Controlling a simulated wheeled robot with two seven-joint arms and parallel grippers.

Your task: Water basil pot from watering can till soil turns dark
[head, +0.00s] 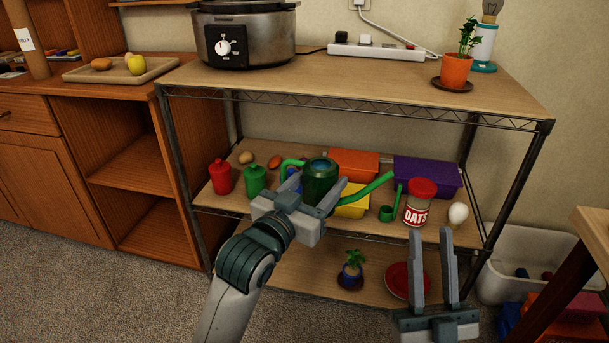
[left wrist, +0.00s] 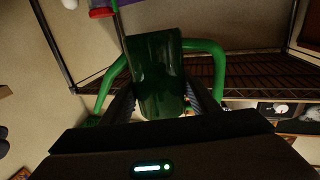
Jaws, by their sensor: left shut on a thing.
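The green watering can (head: 320,182) is at the middle shelf, its spout pointing right and its handle on the left. My left gripper (head: 305,203) is shut on its body; the can also fills the middle of the left wrist view (left wrist: 155,80). I cannot tell whether its base touches the shelf. A leafy plant in an orange pot (head: 456,70) stands on a dark saucer on the top shelf. Another small plant in a blue pot (head: 351,274) stands on the bottom shelf. I cannot tell which is basil; soil is not clearly visible. My right gripper (head: 431,232) is open and empty.
The wire-edged middle shelf (head: 230,208) holds red and green canisters, orange, purple and yellow bins, a small green scoop (head: 388,213), an oats jar (head: 420,202) and an egg. A cooker (head: 243,35), power strip (head: 376,51) and lamp (head: 484,42) stand on top.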

